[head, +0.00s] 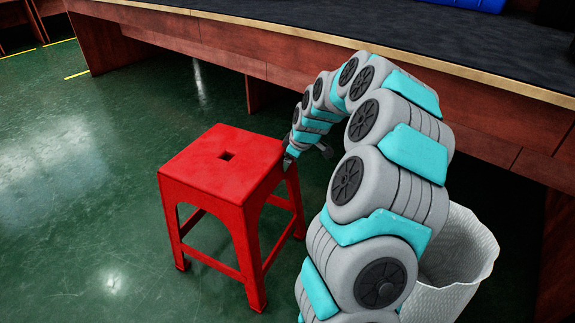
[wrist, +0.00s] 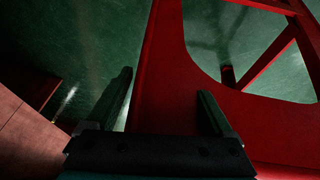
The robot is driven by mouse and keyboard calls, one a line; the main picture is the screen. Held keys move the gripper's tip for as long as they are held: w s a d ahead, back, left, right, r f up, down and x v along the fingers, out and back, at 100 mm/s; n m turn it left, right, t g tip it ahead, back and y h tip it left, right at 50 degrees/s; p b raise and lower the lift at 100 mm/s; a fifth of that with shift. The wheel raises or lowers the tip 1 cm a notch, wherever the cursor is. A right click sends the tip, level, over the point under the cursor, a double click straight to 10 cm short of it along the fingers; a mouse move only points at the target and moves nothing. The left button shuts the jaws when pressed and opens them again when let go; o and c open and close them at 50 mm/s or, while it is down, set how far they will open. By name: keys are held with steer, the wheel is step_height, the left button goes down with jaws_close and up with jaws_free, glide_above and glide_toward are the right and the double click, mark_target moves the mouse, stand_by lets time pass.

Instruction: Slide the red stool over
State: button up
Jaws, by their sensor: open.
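The red stool (head: 205,165) stands upright on the green floor in the head view, with a square hole in its seat. My gripper (head: 288,160) is at the stool's right side, close to the upper part of a leg just under the seat. In the wrist view the red stool (wrist: 190,75) fills the middle and right. My gripper (wrist: 165,105) is open there, with its two dark fingers apart and a red part of the stool showing between them. Whether the fingers touch the stool I cannot tell.
A long wooden conveyor counter (head: 220,45) with a dark top runs behind the stool. A white bin (head: 455,255) stands at the right, partly hidden by my arm. The green floor (head: 80,200) left of the stool is clear.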

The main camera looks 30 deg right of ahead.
steer(key=shift+o, duration=0.6)
steer(key=a+v, duration=0.1)
steer(key=v, duration=0.6)
steer(key=shift+s+d+r+p, duration=0.2)
steer(key=shift+d+r+p, duration=0.2)
steer(key=shift+d, duration=0.05)
